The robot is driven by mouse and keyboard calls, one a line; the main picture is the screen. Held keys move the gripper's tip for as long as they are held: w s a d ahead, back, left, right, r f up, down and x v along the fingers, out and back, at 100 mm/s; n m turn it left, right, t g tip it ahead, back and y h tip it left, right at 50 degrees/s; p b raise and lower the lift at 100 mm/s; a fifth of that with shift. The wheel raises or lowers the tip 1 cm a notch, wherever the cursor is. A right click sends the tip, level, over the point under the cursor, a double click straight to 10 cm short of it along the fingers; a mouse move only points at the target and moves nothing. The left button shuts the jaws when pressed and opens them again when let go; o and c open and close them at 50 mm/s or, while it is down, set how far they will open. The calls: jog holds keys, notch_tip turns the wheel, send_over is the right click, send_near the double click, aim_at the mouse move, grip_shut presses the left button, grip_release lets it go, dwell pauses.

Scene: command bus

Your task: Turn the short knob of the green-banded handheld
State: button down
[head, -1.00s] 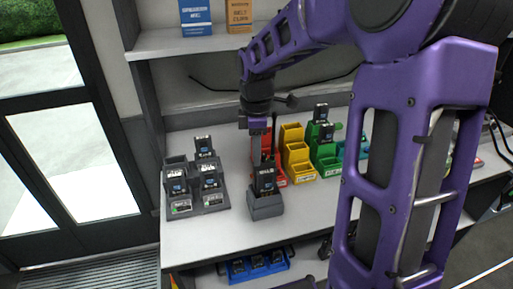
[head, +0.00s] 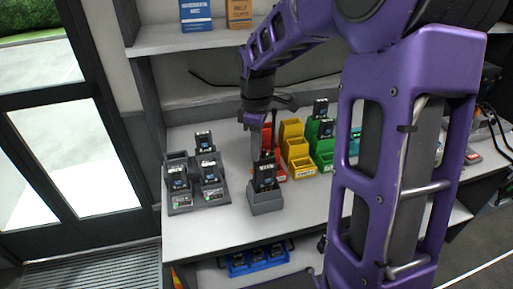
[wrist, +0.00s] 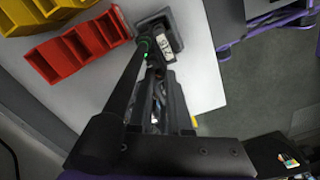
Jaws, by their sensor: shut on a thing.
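The green-banded handheld (head: 264,176) is a black radio standing upright in a grey single holder (head: 266,203) on the counter. In the wrist view its green band (wrist: 145,46) rings the base of a long black antenna (wrist: 121,92), which rises toward the camera. My gripper (head: 257,151) points down at the top of this handheld. In the wrist view my gripper (wrist: 155,70) is shut on the short knob beside the antenna. The fingers mostly hide the knob, so its angle cannot be told.
A grey rack (head: 210,196) with several handhelds stands to the left. Red (wrist: 55,62), yellow (head: 297,149) and green (head: 320,147) stepped bins stand behind and to the right. A blue tray (head: 257,265) is on the shelf below. The counter front is clear.

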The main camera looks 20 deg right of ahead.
jog(key=c, duration=0.8)
grip_release()
jog(key=shift+c, duration=0.2)
notch_tip(320, 180, up, 17)
jog(key=p, duration=0.2)
jog(key=shift+r, duration=0.2)
